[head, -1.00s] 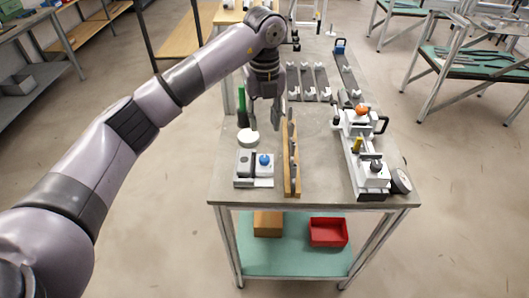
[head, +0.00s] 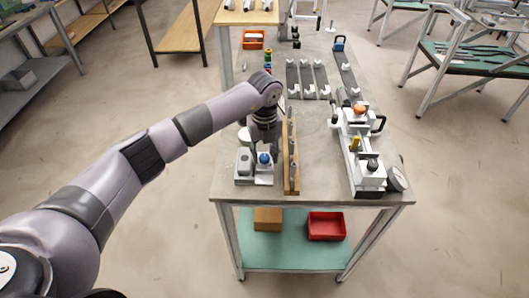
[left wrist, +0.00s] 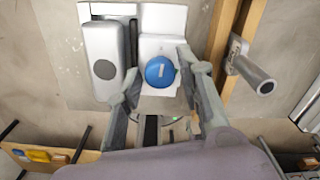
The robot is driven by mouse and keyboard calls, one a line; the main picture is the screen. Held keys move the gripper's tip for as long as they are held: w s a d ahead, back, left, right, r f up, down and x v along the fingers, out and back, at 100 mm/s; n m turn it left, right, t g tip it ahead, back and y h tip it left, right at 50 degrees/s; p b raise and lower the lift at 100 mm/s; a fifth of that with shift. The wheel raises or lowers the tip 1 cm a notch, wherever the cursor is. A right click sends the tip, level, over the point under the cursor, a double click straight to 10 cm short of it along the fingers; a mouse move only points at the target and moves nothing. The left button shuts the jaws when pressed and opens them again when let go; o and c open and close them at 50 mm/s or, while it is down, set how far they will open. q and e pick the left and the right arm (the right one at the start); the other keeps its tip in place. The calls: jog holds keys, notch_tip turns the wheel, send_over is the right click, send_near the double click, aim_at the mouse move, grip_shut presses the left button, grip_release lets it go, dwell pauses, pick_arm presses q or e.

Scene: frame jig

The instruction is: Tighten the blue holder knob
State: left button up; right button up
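The blue holder knob (head: 265,158) sits on a small white and grey holder (head: 242,181) near the front left of the bench. In the left wrist view the round blue knob (left wrist: 160,72) is on the holder's white block, beside a grey rounded block (left wrist: 104,62). My left gripper (head: 262,148) is right at the knob, pointing down. In the left wrist view its two fingers (left wrist: 158,78) are spread, one on each side of the knob, with gaps showing. Whether the fingertips are down at knob height is hard to tell. My right gripper is not in view.
A wooden rail (head: 291,165) with metal pegs stands close right of the holder; one peg (left wrist: 252,74) shows beside the gripper. A white clamp fixture (head: 362,150) is at the bench's right edge. Grey strips (head: 307,80) lie further back. The bench middle is clear.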

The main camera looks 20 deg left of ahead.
pick_arm(q)
jog(key=shift+c, duration=0.5)
grip_shut()
